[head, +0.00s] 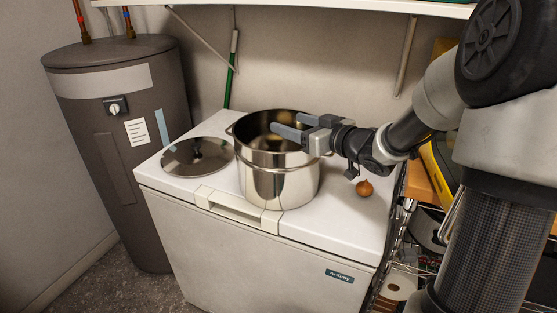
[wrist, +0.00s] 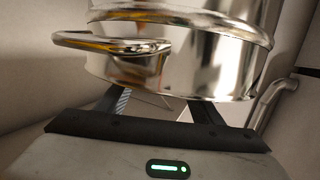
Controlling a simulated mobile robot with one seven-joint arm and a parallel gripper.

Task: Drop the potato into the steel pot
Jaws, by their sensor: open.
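The steel pot (head: 278,182) stands upright and uncovered on the white chest appliance. My gripper (head: 284,123) is at the pot's right rim, its fingers reaching left over the opening. The fingers are apart, and I see nothing held between them. In the wrist view, the pot's shiny wall (wrist: 215,60) and a loop handle fill the upper part, with my dark fingers (wrist: 160,106) below. I cannot make out a potato in either view; the pot's inside is mostly hidden. A brown, onion-like round thing (head: 365,188) with a pointed top sits on the appliance, right of the pot.
A grey tank (head: 105,120) stands at the left. A white shelf (head: 400,8) hangs above. Wire racks with items stand at the right.

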